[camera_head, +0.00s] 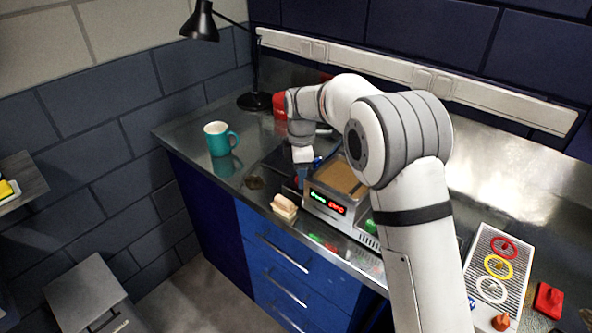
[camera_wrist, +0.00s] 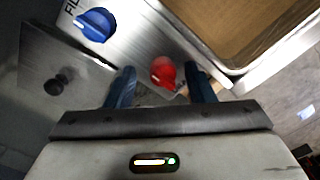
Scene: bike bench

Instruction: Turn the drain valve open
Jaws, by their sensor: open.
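The cleaning tank unit (camera_head: 327,203) stands on the bench with a lit red and green display and a brown-filled basin. In the wrist view, a red knob (camera_wrist: 163,70) with a pale pointer mark sits on its metal side, low beside the basin. It looks like the drain valve, but no label for it is readable. A blue knob (camera_wrist: 95,25) with a white pointer is at the upper left, beside partly cut-off lettering. My gripper (camera_wrist: 162,84) is open, its blue fingers on either side of the red knob with visible gaps. In the head view, my gripper (camera_head: 302,176) is at the unit's left end.
A grey plate with a black knob (camera_wrist: 56,84) lies left of the unit. A teal mug (camera_head: 219,139) and a black lamp (camera_head: 254,100) stand behind left. A small tan block (camera_head: 284,207) is near the front edge. A ring tray (camera_head: 493,268) is at right.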

